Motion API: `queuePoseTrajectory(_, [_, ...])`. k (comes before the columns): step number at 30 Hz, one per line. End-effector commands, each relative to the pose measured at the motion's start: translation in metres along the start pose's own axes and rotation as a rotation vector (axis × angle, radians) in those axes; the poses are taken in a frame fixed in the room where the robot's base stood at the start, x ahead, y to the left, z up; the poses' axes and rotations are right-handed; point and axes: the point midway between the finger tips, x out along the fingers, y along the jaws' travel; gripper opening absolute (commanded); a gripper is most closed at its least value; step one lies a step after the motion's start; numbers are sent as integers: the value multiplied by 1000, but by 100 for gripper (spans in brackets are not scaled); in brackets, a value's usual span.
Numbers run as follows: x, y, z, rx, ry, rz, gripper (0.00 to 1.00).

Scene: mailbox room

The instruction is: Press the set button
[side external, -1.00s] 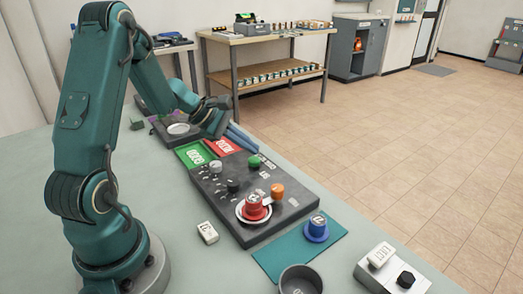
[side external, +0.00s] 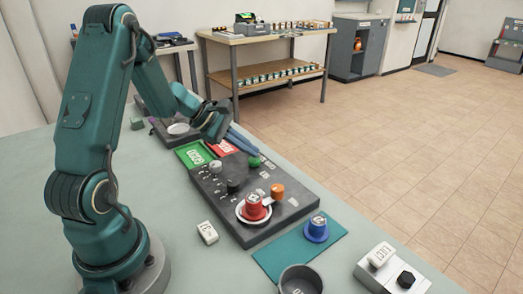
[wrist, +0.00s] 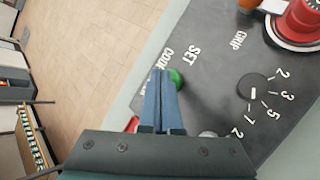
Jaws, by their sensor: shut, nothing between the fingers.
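The green button (side external: 254,161) sits on the dark control panel (side external: 283,209), near its far end. In the wrist view the green button (wrist: 176,77) is beside the printed word SET (wrist: 192,55), partly hidden by my fingers. My gripper (side external: 257,153) has its blue fingers shut and empty, with the tips at the green button. In the wrist view the shut fingertips (wrist: 160,72) lie just left of the button. I cannot tell whether they touch it.
A blue knob (side external: 317,228) on a teal mat, a grey bowl (side external: 300,281) and a white switch box (side external: 392,271) stand nearby.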

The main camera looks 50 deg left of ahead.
Motion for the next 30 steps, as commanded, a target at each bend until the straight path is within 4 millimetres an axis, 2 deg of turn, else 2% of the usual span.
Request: queuePoseTrajectory(30, [7,-5,-5,-1,0,0,0])
